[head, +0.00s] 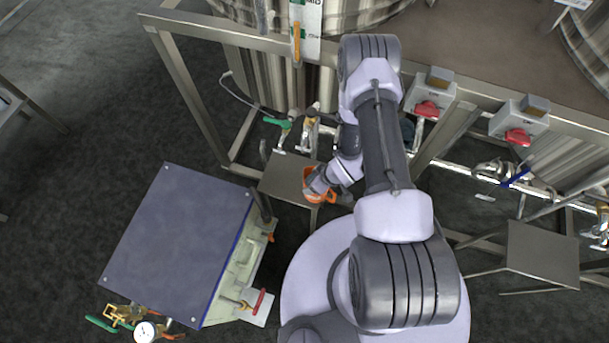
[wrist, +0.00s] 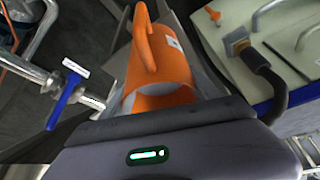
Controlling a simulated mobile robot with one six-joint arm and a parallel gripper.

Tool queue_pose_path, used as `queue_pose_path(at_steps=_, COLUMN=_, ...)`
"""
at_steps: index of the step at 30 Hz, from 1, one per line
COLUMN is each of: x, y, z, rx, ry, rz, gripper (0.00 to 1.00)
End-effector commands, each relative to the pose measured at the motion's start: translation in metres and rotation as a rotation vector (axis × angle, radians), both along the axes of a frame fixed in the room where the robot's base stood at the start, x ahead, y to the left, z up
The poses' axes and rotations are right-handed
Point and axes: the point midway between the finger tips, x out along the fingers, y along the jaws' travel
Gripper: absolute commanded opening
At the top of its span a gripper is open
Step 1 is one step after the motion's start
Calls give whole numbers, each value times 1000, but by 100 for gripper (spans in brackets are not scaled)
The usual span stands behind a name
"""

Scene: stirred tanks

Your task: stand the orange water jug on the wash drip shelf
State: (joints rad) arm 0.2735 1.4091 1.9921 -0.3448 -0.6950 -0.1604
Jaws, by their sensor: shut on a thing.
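The orange water jug (head: 310,196) is at my gripper (head: 319,190), low in front of the steel tank frame in the head view. In the wrist view the jug (wrist: 165,70) shows its looped handle, a small white label and its open end facing my gripper. My gripper is shut on the jug; the fingers themselves are mostly hidden. A small steel shelf (head: 280,172) lies under and beside the jug. Whether the jug's base touches it cannot be told. A similar steel shelf (head: 545,250) stands at the right; no label tells which is the wash drip shelf.
A green-handled valve (head: 280,123) and hose are behind the near shelf. A blue-handled valve (wrist: 66,98) is left of the jug in the wrist view. A flat-topped cabinet (head: 180,240) with a red-handled valve (head: 258,302) stands left of my base. Two red switches (head: 428,108) (head: 518,137) line the frame.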

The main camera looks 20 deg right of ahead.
Motion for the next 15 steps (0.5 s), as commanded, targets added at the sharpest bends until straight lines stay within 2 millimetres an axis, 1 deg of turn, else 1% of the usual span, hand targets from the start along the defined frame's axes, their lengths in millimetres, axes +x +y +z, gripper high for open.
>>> queue_pose_path(at_steps=1, x=5, y=3, z=0, rx=0, ry=-3, rz=1, gripper=0)
queue_pose_path(at_steps=5, x=14, y=8, z=0, rx=0, ry=-2, rz=1, gripper=0)
queue_pose_path(at_steps=11, x=44, y=26, z=0, rx=-1, ry=-5, rz=3, gripper=0)
queue_pose_path(at_steps=12, x=43, y=26, z=-10, rx=0, ry=0, rz=-1, gripper=0)
queue_pose_path(at_steps=13, x=42, y=26, z=-14, rx=-1, ry=1, rz=-2, gripper=0)
queue_pose_path(at_steps=15, x=42, y=25, z=-17, rx=-1, ry=1, rz=-2, gripper=0)
